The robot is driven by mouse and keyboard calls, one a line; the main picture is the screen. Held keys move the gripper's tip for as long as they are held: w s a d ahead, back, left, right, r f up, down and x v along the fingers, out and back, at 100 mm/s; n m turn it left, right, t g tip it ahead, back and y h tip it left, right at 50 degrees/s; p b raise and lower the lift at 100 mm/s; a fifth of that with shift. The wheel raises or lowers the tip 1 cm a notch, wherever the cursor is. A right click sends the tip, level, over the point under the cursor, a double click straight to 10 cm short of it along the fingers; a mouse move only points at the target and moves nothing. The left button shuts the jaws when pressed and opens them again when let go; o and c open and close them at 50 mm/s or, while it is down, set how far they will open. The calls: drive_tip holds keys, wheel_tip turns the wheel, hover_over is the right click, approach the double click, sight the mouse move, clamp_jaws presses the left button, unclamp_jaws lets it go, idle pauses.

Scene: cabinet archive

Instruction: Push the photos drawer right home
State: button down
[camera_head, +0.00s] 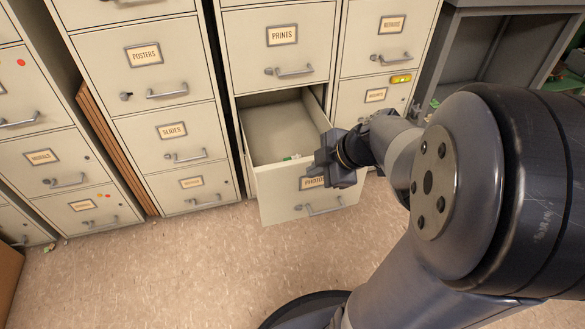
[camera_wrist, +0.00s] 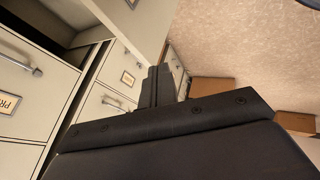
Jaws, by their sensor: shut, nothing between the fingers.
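The photos drawer (camera_head: 281,207) stands pulled out of its cream cabinet, below the PRINTS drawer (camera_head: 277,48). Its inside is visible, with a small green and white item (camera_head: 291,157) near the front. Its label is partly hidden behind my gripper (camera_head: 322,168). My gripper is shut and empty at the upper right of the drawer's front; I cannot tell whether it touches. In the wrist view my shut fingers (camera_wrist: 158,84) point at a pale panel beside them, likely the drawer front (camera_wrist: 135,22).
Closed POSTERS (camera_head: 140,62) and SLIDES (camera_head: 172,138) drawers stand to the left. Brown boards (camera_head: 112,145) lean in the gap between cabinets. A grey shelf unit (camera_head: 480,55) stands at the right. The speckled floor (camera_head: 180,270) in front is mostly clear.

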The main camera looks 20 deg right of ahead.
drive_tip(key=b, duration=0.3)
approach(280, 175)
wheel_tip(280, 175, down, 4)
drive_tip(key=s+a, duration=0.2)
drive_tip(key=w, duration=0.3)
drive_tip(key=shift+w+d+r, duration=0.1)
drive_tip(key=shift+r, duration=0.05)
drive_tip(key=shift+w, duration=0.45)
